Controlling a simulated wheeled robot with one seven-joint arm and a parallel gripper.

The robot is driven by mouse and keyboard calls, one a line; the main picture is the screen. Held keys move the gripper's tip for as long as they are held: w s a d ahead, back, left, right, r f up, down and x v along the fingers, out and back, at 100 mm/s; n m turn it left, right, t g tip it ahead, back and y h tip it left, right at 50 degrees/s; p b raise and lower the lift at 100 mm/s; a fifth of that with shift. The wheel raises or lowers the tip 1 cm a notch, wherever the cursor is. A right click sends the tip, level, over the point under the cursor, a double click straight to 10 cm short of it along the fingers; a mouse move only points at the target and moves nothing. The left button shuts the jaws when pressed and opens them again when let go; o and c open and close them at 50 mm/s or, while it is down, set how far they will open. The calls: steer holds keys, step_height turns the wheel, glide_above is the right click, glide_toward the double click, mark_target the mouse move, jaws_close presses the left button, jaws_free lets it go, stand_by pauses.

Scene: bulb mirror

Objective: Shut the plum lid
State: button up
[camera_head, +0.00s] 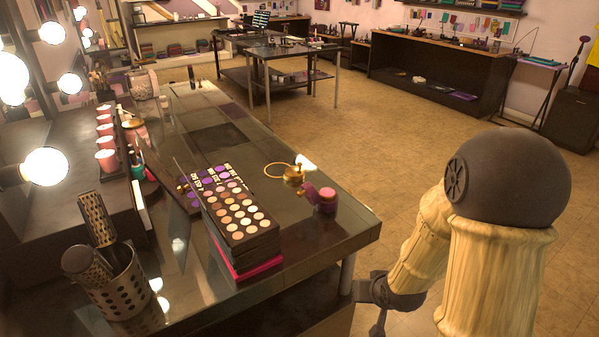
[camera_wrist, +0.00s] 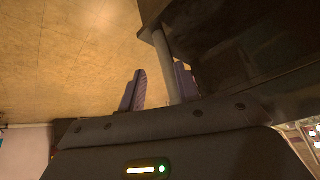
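A small round jar (camera_head: 327,200) with a pinkish top and purple sides stands near the right edge of the dressing table. A plum lid (camera_head: 309,191) appears tilted up at its left side; the hinge is too small to make out. My gripper (camera_head: 378,322) hangs low beside the table's right end, below the tabletop and apart from the jar. The jar and lid do not show in the wrist view.
The dark tabletop (camera_head: 330,240) bears an eyeshadow palette (camera_head: 240,218) left of the jar and a gold piece with a ring (camera_head: 292,174) behind it. The table leg (camera_wrist: 163,50) stands close to my gripper. Open floor lies right.

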steer(key=w+a+r+t+y+p, duration=0.1)
steer(key=a+r+p, duration=0.1)
steer(key=r+p, duration=0.1)
steer(key=w+a+r+m+t+y+p, duration=0.1)
steer(key=r+y+p, duration=0.1)
steer(key=r+p, duration=0.1)
steer(key=w+a+r+t+y+p, duration=0.1)
steer(key=a+r+y+p, duration=0.1)
steer(key=p, duration=0.3)
steer(key=shift+w+a+r+m, duration=0.3)
steer(key=shift+a+r+m, duration=0.05)
steer(key=shift+r+m, duration=0.1)
step_height(320, 180, up, 7)
steer(key=a+m+t+y+p, duration=0.2)
steer(key=m+t+y+p, duration=0.1)
steer(key=m+t+p, duration=0.1)
steer(key=shift+s+m+t+y+p, duration=0.3)
steer(key=shift+s+m+t+p, duration=0.1)
steer(key=shift+m+t, duration=0.45)
steer(key=shift+f, duration=0.15)
steer(key=b, duration=1.1)
glide_toward(301, 196)
steer(key=p+x, duration=0.3)
steer(key=x, duration=0.7)
steer(key=shift+w+a, duration=0.2)
steer(key=shift+w, duration=0.15)
